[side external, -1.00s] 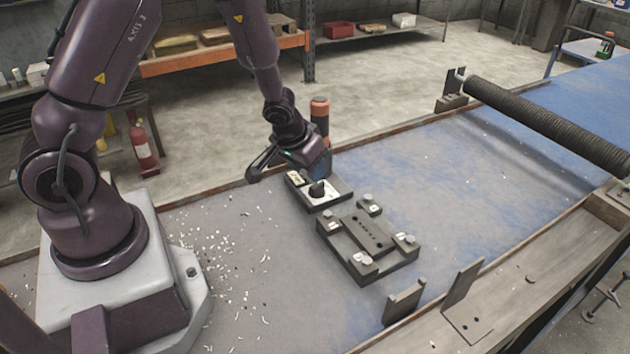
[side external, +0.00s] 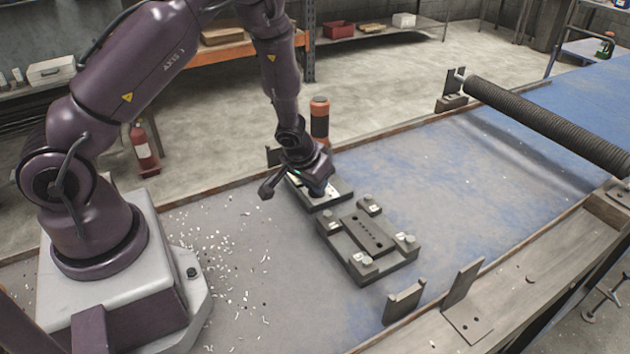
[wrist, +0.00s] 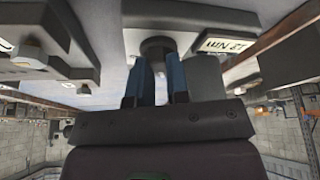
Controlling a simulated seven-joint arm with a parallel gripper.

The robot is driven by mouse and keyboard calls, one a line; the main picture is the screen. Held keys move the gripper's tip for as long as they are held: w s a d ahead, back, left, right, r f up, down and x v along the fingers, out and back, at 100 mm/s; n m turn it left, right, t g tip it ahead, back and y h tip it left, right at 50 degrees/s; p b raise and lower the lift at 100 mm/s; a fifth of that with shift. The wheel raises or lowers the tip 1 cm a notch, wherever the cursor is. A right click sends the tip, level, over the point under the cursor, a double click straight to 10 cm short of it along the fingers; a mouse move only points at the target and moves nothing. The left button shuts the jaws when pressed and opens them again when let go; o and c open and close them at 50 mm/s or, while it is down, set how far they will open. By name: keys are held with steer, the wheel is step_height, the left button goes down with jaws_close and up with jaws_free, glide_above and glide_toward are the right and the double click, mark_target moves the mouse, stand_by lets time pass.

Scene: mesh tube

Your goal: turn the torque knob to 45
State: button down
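The torque knob (wrist: 157,46) is a dark round knob on top of a small dark box with a pale face (side external: 334,199). In the wrist view it shows at the tips of my two blue fingers. My gripper (wrist: 158,66) points down at it, one finger toward each side, with a gap between the fingers. I cannot tell whether the fingers press on the knob. In the side view my gripper (side external: 318,191) hides the knob and part of the box face. A label reading 13 NM (wrist: 223,45) sits beside the knob. The knob's pointer and the 45 mark are not readable.
A dark fixture plate with several bolts and labels (side external: 368,243) stands close in front of the box. An orange-capped dark cylinder (side external: 320,118) stands just behind. Upright metal brackets (side external: 463,283) line the near edge. Blue table surface (side external: 450,185) to the right is clear.

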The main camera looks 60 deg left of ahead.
steer(key=shift+f, duration=0.1)
stand_by(0.3)
steer(key=m+h, duration=0.1)
steer(key=m, duration=0.1)
steer(key=shift+a+m, duration=0.15)
steer(key=shift+m, duration=0.25)
steer(key=shift+m+h, duration=0.9)
steer(key=shift+m, duration=1.2)
steer(key=c, duration=1.1)
jaws_free()
steer(key=shift+v, duration=3.75)
